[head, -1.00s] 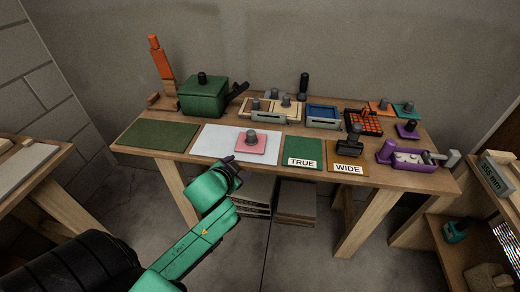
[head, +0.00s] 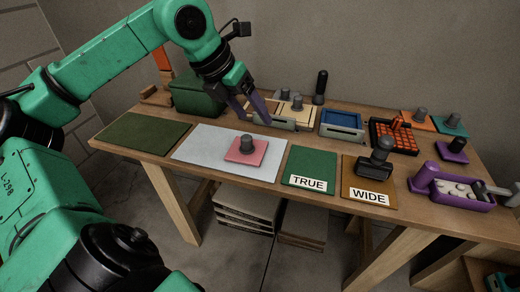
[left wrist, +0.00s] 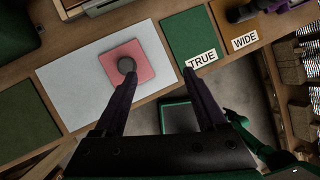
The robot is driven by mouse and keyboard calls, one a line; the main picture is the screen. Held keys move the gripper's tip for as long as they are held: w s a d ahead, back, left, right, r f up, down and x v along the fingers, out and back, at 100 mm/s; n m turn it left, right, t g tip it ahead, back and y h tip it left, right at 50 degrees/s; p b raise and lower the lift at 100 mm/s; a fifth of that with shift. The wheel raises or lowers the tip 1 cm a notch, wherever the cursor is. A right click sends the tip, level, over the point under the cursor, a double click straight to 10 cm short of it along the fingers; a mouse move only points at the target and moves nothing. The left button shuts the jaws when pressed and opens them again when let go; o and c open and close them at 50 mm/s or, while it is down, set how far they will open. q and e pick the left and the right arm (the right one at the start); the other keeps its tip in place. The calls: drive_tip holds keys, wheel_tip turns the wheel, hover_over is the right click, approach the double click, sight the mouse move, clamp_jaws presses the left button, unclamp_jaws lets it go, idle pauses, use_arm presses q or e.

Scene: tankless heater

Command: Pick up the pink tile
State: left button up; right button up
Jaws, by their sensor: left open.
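The pink tile (head: 246,151) lies on the white mat (head: 200,149) on the workbench, with a grey knob (head: 246,143) standing on its middle. In the left wrist view the pink tile (left wrist: 133,66) lies beyond the fingertips, a little left of the middle between them. My left gripper (head: 256,112) is open and empty, above the bench, behind and above the tile in the head view. Its two dark fingers also show in the left wrist view (left wrist: 160,75), apart and not touching the tile.
A green TRUE mat (head: 309,167) and a brown WIDE mat (head: 369,183) with a dark stamp lie right of the white mat. A green box (head: 196,98), a blue tray (head: 342,123) and a purple holder (head: 455,190) stand around. The dark green mat (head: 142,132) is bare.

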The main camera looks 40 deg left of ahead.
sight(245, 138)
use_arm(q)
drive_tip(key=s+a+y, duration=0.2)
drive_tip(key=a+y, duration=0.1)
drive_tip(key=a, duration=0.2)
drive_tip(key=shift+n+g+h, duration=0.3)
drive_tip(key=shift+n+g, duration=0.1)
drive_tip(key=x, duration=0.8)
drive_tip(key=shift+w+d, duration=0.2)
drive_tip(key=w+f+p, duration=0.1)
drive_tip(key=p, duration=0.2)
drive_tip(key=shift+d, duration=0.15)
drive_tip(key=x, duration=0.3)
drive_tip(key=shift+f+p, duration=0.1)
drive_tip(key=shift+p, duration=0.3)
drive_tip(key=shift+w+f, duration=0.1)
drive_tip(key=shift+f, duration=0.3)
clamp_jaws()
use_arm(e)
wheel_tip(245, 138, up, 3)
drive_tip(key=shift+w+r, duration=0.1)
drive_tip(key=shift+w, duration=0.05)
